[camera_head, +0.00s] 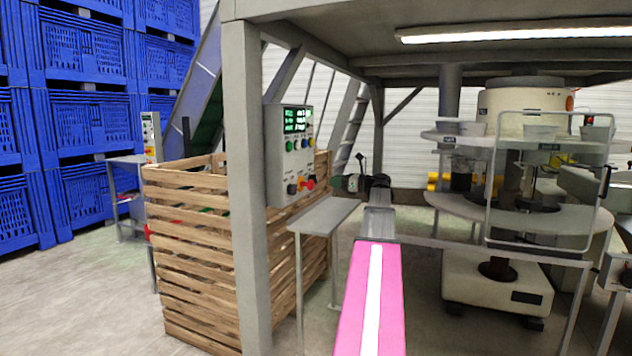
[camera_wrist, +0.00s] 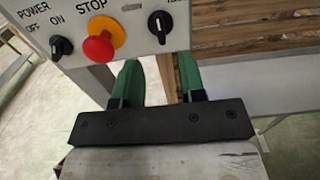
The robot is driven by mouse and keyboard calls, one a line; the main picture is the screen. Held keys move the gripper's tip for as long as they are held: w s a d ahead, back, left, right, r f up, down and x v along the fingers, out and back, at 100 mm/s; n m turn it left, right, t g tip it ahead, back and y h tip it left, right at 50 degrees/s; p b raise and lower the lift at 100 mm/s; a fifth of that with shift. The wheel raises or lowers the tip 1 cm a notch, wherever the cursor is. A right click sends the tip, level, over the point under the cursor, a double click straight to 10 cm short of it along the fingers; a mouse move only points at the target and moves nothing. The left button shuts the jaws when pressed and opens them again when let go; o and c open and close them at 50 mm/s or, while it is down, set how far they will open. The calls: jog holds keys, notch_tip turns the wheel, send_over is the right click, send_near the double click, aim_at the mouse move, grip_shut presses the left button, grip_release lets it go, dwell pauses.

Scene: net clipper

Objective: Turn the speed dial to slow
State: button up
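The grey control panel (camera_head: 291,150) is fixed to a post, with green displays and coloured buttons. In the wrist view, a black knob (camera_wrist: 160,25) with a white pointer line sits at the panel's right, pointing about straight up. Its label is cut off at the frame edge, so I cannot read whether it is the speed dial. My gripper (camera_wrist: 154,66) is open and empty, its green fingers spaced apart just below this knob and not around it. In the head view my gripper (camera_head: 337,183) is to the right of the panel's lower part.
A red stop button on a yellow base (camera_wrist: 100,45) and a black power knob (camera_wrist: 62,47) are left of the black knob, close to my fingers. A slatted wooden crate (camera_head: 195,260) stands behind the post. A narrow grey table (camera_head: 325,215) is below my gripper.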

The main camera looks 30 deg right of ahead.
jog(key=x, duration=0.8)
grip_shut()
